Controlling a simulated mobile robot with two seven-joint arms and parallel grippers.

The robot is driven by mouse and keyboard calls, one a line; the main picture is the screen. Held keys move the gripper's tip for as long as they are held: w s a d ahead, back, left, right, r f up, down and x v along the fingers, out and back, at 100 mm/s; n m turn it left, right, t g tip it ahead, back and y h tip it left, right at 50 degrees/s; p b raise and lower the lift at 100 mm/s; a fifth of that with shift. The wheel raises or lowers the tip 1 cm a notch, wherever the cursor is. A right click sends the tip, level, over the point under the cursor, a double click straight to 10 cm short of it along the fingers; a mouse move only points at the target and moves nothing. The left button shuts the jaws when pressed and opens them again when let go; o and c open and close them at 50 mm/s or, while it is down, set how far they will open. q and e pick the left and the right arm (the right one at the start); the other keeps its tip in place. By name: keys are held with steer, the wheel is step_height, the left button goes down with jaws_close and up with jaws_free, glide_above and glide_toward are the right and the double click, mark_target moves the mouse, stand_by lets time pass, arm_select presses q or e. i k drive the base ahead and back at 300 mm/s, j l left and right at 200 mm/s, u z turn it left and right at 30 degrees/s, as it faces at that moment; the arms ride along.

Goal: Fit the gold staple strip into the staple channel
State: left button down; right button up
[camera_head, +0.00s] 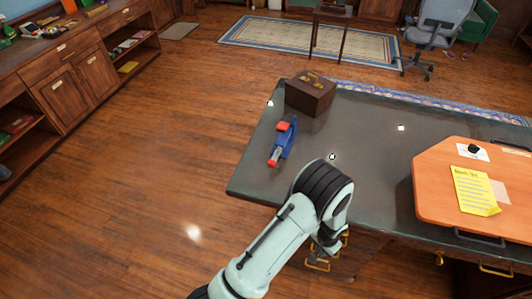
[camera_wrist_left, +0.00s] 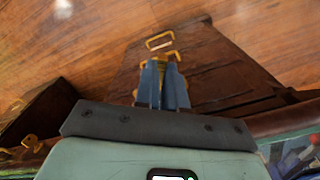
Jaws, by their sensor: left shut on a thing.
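A blue and red stapler-like object (camera_head: 284,142) lies on the dark desk top near its left edge; its staple channel is too small to make out. I cannot make out a gold staple strip. My left gripper (camera_head: 328,250) is low at the desk's front, beside the gold drawer handles. In the left wrist view its blue-grey fingers (camera_wrist_left: 163,72) are close together on a gold piece (camera_wrist_left: 171,55), which looks like a drawer handle and is partly hidden. Another gold handle (camera_wrist_left: 159,40) shows just beyond the fingertips. My right gripper is in neither view.
A brown box (camera_head: 311,94) stands at the desk's far left corner. An orange board (camera_head: 440,205) with a yellow note (camera_head: 476,190) lies on the right. The desk top (camera_head: 375,150) between is mostly clear. A wooden bookcase (camera_head: 72,92) stands at the left.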

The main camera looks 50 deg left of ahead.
mark_target(272, 163)
steer(key=k+j+z, duration=0.2)
steer(key=j, duration=0.35)
steer(key=k+j+z, duration=0.25)
steer(key=j, duration=0.3)
steer(key=k+j+z, duration=0.2)
steer(key=k+j, duration=0.25)
steer(key=k+j+z, duration=0.15)
steer(key=j, duration=0.25)
steer(key=k+j+z, duration=0.1)
steer(key=j, duration=0.35)
steer(key=k+j+z, duration=0.15)
steer(key=j, duration=0.25)
steer(key=k+j+z, duration=0.1)
steer(key=j, duration=0.3)
steer(key=k, duration=0.05)
